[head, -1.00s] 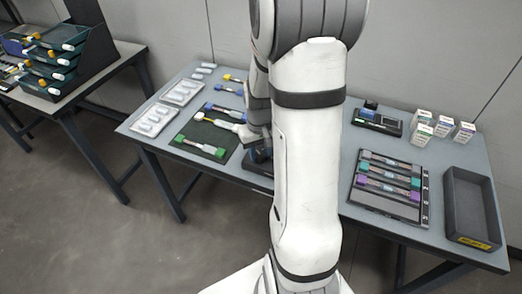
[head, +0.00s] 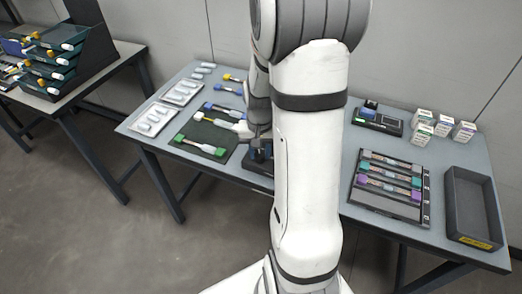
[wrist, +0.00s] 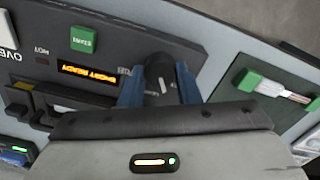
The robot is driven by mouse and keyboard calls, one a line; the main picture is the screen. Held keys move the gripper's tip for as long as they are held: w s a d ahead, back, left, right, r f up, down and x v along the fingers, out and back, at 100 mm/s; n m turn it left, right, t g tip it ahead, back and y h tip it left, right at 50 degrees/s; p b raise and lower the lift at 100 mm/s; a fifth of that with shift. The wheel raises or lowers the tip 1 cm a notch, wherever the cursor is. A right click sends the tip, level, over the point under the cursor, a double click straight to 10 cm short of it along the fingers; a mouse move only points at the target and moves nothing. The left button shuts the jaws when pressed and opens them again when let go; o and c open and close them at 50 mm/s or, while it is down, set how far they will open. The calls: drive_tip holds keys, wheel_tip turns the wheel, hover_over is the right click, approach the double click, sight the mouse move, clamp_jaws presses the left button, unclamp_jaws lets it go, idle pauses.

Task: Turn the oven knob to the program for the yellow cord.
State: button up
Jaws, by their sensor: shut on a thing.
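The oven panel (wrist: 105,62) fills the middle of the wrist view, with a dark round knob (wrist: 159,68) bearing a white pointer line. My gripper (wrist: 160,84) is shut on the knob, a blue finger on either side. Small labels flank the knob, too blurred to read surely. An amber display (wrist: 89,75) is lit and seems to say short, ready. In the head view the oven is mostly hidden behind my arm.
A green start button (wrist: 83,39) sits near the display. A green-ended cord (head: 203,146) lies on the mat. Right of my arm are a rack of cords (head: 390,184), small white boxes (head: 443,126) and an empty dark tray (head: 468,178).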

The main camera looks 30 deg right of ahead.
sight(259, 154)
drive_tip(key=m, duration=0.6)
drive_tip(key=shift+b, duration=0.3)
drive_tip(key=shift+m, duration=0.3)
drive_tip(key=o, duration=1)
drive_tip(key=shift+c, duration=0.2)
wheel_tip(259, 154, up, 8)
drive_tip(key=shift+f+p, duration=0.1)
drive_tip(key=shift+p, duration=0.2)
